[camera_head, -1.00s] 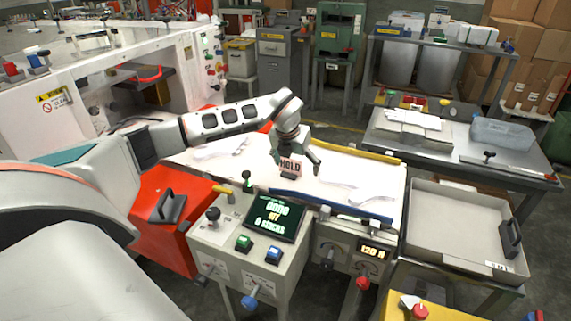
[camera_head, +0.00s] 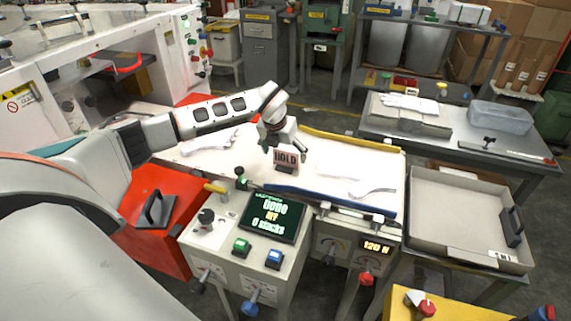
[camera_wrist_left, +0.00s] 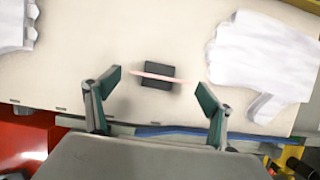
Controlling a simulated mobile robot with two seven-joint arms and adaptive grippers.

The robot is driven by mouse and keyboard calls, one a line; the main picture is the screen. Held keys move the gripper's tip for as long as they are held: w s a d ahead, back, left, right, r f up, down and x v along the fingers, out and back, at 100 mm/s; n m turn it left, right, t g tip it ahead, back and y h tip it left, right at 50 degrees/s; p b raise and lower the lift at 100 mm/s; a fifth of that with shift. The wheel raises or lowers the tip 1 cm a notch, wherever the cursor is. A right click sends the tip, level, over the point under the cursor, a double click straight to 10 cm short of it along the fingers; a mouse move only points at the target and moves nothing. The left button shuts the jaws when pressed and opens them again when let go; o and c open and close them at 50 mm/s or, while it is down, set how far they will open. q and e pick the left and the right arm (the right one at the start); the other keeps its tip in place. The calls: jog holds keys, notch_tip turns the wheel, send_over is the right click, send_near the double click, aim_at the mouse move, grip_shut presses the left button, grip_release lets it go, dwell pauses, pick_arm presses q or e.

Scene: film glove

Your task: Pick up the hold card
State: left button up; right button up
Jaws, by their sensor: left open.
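The hold card (camera_head: 286,158) is a pale card with dark red HOLD lettering. It stands upright in a small dark block (camera_wrist_left: 150,77) on the light-topped work table. My left gripper (camera_head: 283,153) is just behind and above the card. In the left wrist view, the open fingers (camera_wrist_left: 158,87) are on either side of the card, which shows edge-on as a thin pinkish strip (camera_wrist_left: 165,77) across the block. The fingers look apart from it. My right gripper is not in view.
White gloves (camera_wrist_left: 262,60) lie right of the card in the wrist view, with another (camera_wrist_left: 14,25) at left. A control box with a display (camera_head: 272,217) stands in front. A blue edge strip (camera_head: 330,200) borders the table. A grey tray (camera_head: 462,225) is at right.

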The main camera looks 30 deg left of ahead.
aim_at(285, 157)
pick_arm(q)
jog(key=x, duration=0.3)
jog(key=shift+f, duration=0.15)
jog(key=c, duration=1)
jog(key=shift+c, duration=0.2)
